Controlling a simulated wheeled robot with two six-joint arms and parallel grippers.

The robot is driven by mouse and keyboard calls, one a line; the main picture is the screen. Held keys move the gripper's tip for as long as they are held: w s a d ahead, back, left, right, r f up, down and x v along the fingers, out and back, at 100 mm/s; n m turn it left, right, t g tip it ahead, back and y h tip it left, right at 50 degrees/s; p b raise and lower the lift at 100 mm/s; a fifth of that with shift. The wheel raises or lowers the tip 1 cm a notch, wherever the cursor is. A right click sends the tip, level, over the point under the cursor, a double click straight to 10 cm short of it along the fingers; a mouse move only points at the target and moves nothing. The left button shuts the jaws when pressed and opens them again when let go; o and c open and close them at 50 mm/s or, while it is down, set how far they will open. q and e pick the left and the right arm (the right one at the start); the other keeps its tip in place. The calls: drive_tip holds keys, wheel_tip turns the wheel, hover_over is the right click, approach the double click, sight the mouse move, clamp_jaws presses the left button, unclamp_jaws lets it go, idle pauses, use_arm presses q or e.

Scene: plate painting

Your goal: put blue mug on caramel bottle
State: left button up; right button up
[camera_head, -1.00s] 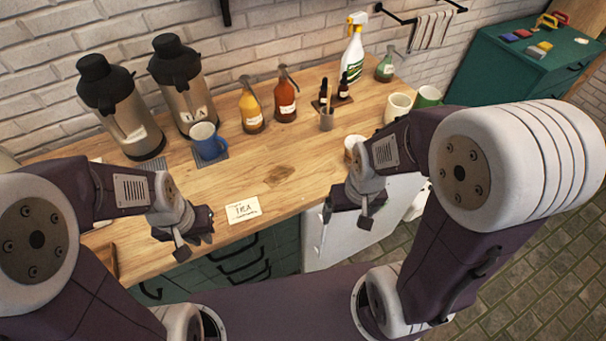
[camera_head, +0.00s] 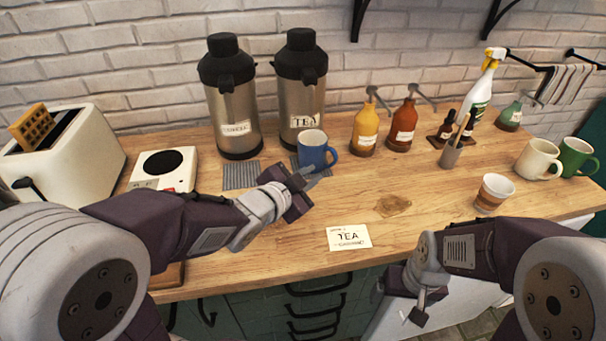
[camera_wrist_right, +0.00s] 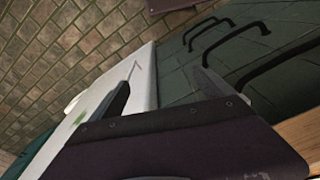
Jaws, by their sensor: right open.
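The blue mug (camera_head: 313,151) stands upright on the counter in front of the flask labelled TEA, partly on a grey ribbed mat. Two pump bottles stand to its right: a yellow one (camera_head: 364,130) and a red-brown one (camera_head: 402,128). Their labels are too small to read, so I cannot tell which is caramel. My left gripper (camera_head: 308,176) is just in front of and below the mug in the head view; contact and jaw opening are unclear. My right gripper (camera_head: 413,305) is open and empty, low in front of the counter edge; its fingers show in the right wrist view.
Two steel flasks (camera_head: 233,108) stand against the wall, with a toaster (camera_head: 67,153) and white hotplate (camera_head: 165,170) left of them. A TEA card (camera_head: 349,237) lies near the front edge. A paper cup (camera_head: 494,193), white mug (camera_head: 538,159) and green mug (camera_head: 577,156) stand right.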

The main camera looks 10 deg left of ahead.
sight(331, 165)
use_arm(q)
drive_tip(key=shift+d+f, duration=0.15)
drive_tip(key=shift+d, duration=0.3)
drive_tip(key=x, duration=0.3)
drive_tip(key=shift+w+a+f, duration=0.1)
drive_tip(key=shift+w+f, duration=0.05)
drive_tip(key=shift+w, duration=0.05)
drive_tip(key=shift+w+f, duration=0.1)
drive_tip(key=shift+w, duration=0.2)
drive_tip(key=x, duration=0.5)
drive_tip(key=shift+b, duration=0.35)
use_arm(e)
drive_tip(key=shift+d+f, duration=0.1)
drive_tip(key=shift+f, duration=0.55)
use_arm(q)
drive_tip(key=shift+s, duration=0.1)
drive_tip(key=c, duration=0.3)
clamp_jaws()
